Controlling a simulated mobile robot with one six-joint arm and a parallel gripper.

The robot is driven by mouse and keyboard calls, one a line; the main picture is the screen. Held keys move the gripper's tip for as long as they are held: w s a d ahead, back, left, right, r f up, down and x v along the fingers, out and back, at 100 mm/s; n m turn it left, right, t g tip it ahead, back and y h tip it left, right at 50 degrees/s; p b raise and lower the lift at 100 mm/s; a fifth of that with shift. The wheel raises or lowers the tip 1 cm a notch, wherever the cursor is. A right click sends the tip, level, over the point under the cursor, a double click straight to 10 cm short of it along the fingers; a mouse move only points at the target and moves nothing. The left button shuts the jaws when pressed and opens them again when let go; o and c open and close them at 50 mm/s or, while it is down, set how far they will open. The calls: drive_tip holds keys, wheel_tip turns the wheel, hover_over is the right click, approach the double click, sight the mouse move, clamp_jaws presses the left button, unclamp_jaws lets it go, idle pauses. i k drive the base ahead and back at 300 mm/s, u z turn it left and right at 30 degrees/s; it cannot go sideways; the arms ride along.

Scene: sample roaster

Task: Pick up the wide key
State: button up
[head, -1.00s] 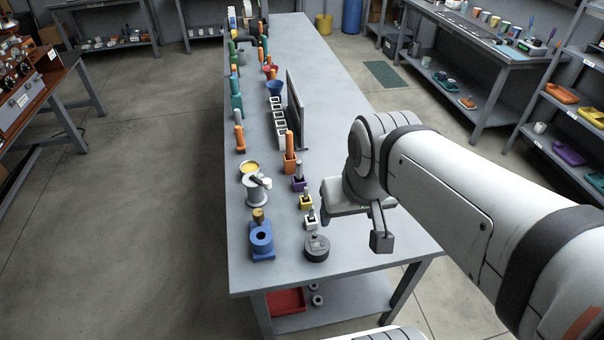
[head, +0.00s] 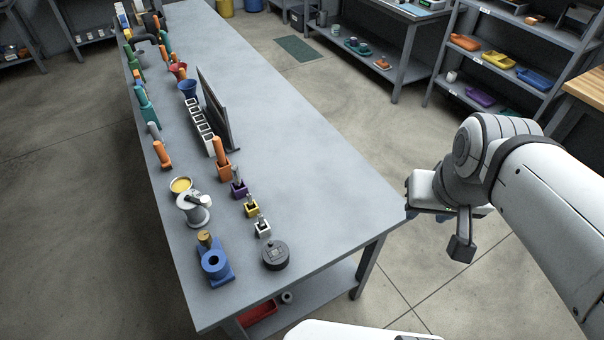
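I cannot tell for certain which item is the wide key. Several small square holders stand in a row on the grey bench, each with an upright piece in it: an orange holder (head: 224,172) with a tall orange piece, a purple holder (head: 239,190), a yellow holder (head: 251,209) and a white holder (head: 263,230) with thin grey pieces. My gripper (head: 440,232) hangs off the bench's right edge, over the floor, well apart from these holders. One finger shows pointing down; the other is mostly hidden, so its opening is unclear. No held object is visible.
A dark round puck (head: 276,256), a blue block with a ring (head: 214,263) and a white cylinder (head: 194,210) stand near the bench's front. A dark upright panel (head: 218,108) stands farther back. The bench top (head: 320,185) right of the row is clear.

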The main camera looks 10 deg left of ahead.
sight(259, 216)
drive_tip(key=z, duration=0.3)
drive_tip(key=k, duration=1.25)
drive_tip(key=u, duration=0.85)
drive_tip(key=i, duration=1)
drive_tip(key=u, duration=0.15)
